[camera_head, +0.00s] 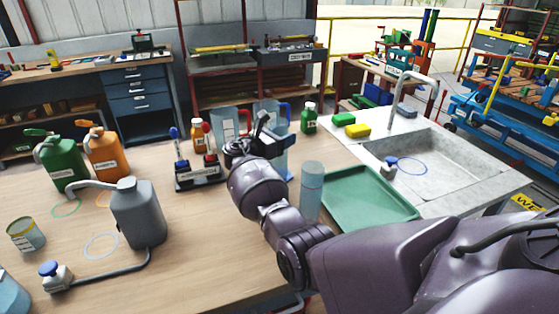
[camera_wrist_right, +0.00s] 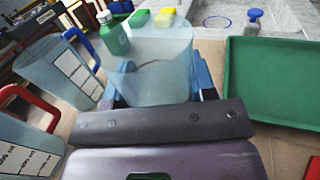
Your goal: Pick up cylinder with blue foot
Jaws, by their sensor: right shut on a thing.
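My right gripper (camera_head: 268,138) is shut on a clear, bluish cylinder (camera_wrist_right: 150,65). In the right wrist view, the cylinder stands between the two blue fingers. In the head view, the wrist and fingers cover much of this spot, and part of the cylinder shows to their right (camera_head: 289,160). I cannot make out its foot in either view. A second blue-grey cylinder (camera_head: 312,190) stands to the right of my forearm, at the left edge of the green tray (camera_head: 372,199). My left gripper is not in view.
A blue-handled jug (camera_wrist_right: 58,72) and a red-handled jug (camera_wrist_right: 22,150) stand close to the left of the gripper in the wrist view. A green bottle (camera_head: 309,118) and sponges (camera_head: 357,130) are behind. A grey can (camera_head: 140,212) stands left; the sink (camera_head: 440,160) is right.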

